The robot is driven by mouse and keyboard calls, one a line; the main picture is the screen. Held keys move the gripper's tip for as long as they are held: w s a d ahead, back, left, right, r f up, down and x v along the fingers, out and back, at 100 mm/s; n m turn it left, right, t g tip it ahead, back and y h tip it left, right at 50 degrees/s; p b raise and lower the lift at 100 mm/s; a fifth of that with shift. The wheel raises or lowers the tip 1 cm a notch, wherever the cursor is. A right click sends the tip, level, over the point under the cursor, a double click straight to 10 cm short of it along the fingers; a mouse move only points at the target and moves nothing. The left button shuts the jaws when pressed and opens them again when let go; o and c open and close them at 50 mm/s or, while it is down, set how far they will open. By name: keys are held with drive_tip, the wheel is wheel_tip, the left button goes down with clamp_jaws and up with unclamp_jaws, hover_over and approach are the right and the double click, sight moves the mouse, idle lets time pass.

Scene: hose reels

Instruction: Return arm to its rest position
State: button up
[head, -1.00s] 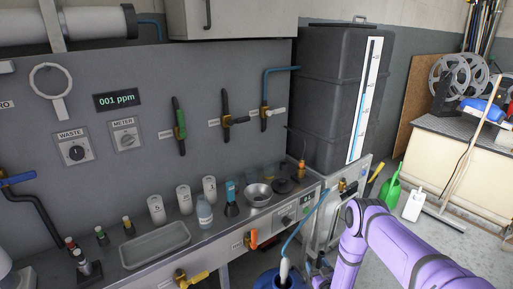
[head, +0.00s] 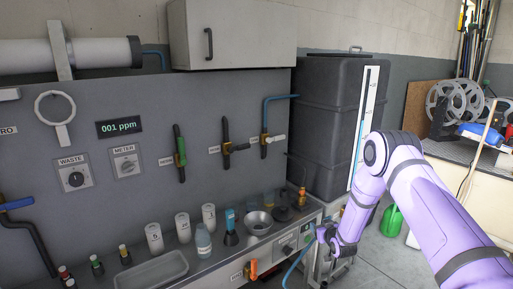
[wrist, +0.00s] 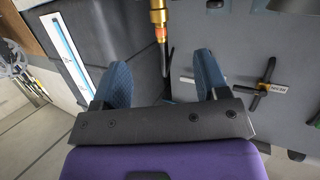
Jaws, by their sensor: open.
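My purple arm (head: 400,180) rises at the right of the head view, in front of the dark tank, with its elbow bent and its forearm hanging down. My gripper (wrist: 160,75) shows in the wrist view with its two blue fingers spread apart and nothing between them. Beyond the fingers a brass fitting with a dark thin tube (wrist: 160,25) shows; I cannot tell its exact distance. In the head view the gripper end lies low near the bench's right end, and its fingers are not clear there.
The grey bench (head: 215,262) carries several white cups, a bottle, a metal bowl (head: 258,223) and a tray (head: 150,270). Valves and a meter reading 001 ppm (head: 119,128) are on the panel. The dark tank (head: 325,120) stands behind my arm. A green watering can (head: 391,222) is on the floor.

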drive_tip(key=s+d+r+g+h, duration=0.1)
drive_tip(key=s+r+g, duration=0.15)
drive_tip(key=r, duration=1.15)
drive_tip(key=s+d+r+g+h, duration=0.1)
drive_tip(key=s+r, duration=0.2)
drive_tip(key=r, duration=1.1)
drive_tip(key=s+r+m, duration=0.1)
drive_tip(key=s+r, duration=0.7)
drive_tip(key=r, duration=0.1)
drive_tip(key=s+d+r+g, duration=0.1)
drive_tip(key=s+r, duration=0.2)
drive_tip(key=s, duration=0.3)
drive_tip(key=s+r+m+g, duration=0.1)
drive_tip(key=s+r, duration=0.3)
drive_tip(key=s, duration=0.2)
drive_tip(key=s+d+r+g, duration=0.1)
drive_tip(key=s+r, duration=0.2)
drive_tip(key=s, duration=0.4)
drive_tip(key=s+g, duration=0.3)
drive_tip(key=s, duration=1.8)
drive_tip(key=shift+s+a+r+m+h, duration=0.2)
drive_tip(key=shift+s+a+m+h, duration=0.1)
drive_tip(key=shift+s+m, duration=0.1)
